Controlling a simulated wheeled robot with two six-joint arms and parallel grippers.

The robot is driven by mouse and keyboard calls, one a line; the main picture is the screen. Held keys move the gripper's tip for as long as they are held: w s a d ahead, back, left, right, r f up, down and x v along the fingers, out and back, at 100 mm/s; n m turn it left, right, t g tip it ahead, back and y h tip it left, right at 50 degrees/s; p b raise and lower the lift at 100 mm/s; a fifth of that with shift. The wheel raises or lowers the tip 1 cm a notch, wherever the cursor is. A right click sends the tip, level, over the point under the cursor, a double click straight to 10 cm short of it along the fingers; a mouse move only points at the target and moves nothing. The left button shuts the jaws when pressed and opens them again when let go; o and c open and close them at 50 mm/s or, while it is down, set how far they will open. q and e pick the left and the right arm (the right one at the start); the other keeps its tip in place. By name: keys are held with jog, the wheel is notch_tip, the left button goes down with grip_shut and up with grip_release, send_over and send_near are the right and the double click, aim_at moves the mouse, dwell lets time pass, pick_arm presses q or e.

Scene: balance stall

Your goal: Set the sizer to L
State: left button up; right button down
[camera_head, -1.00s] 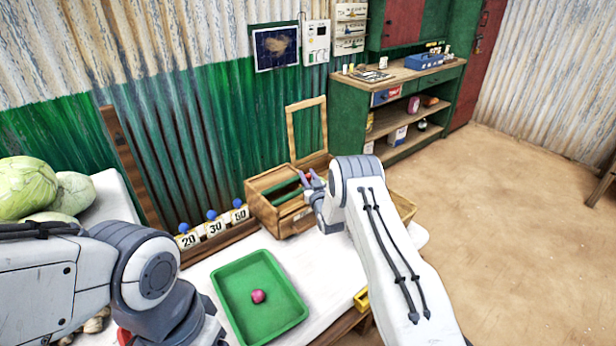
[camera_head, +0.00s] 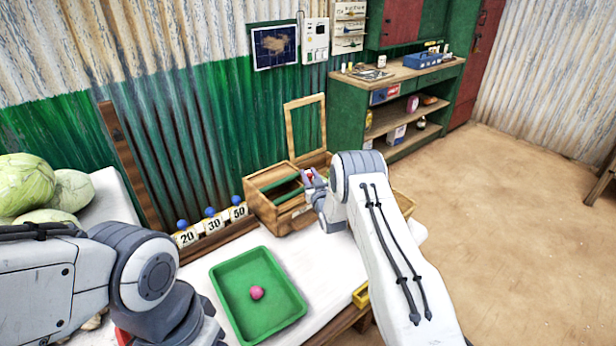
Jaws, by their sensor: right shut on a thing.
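The sizer appears to be the wooden box (camera_head: 266,207) at the back of the white table, with a green bar across its open top. A small red knob (camera_head: 310,176) shows at its right side. My right gripper (camera_head: 312,181) is at that side of the box, shut on the red knob. My forearm and wrist hide the right part of the box, and no size letters can be read. My left arm is at the lower left; its fingers are not in view.
A green tray (camera_head: 229,311) with a pink ball (camera_head: 257,293) lies in front of the box. Number cards (camera_head: 212,225) with blue knobs stand to its left. An upright wooden frame (camera_head: 287,130) stands behind the box.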

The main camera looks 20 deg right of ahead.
jog(key=c, duration=0.6)
grip_release()
jog(key=shift+c, duration=0.2)
jog(key=shift+s, duration=0.1)
jog(key=s+b, duration=0.1)
jog(key=s, duration=0.9)
jog(key=shift+s+a+b, duration=0.2)
jog(key=shift+b, duration=0.1)
jog(key=shift+a, duration=0.1)
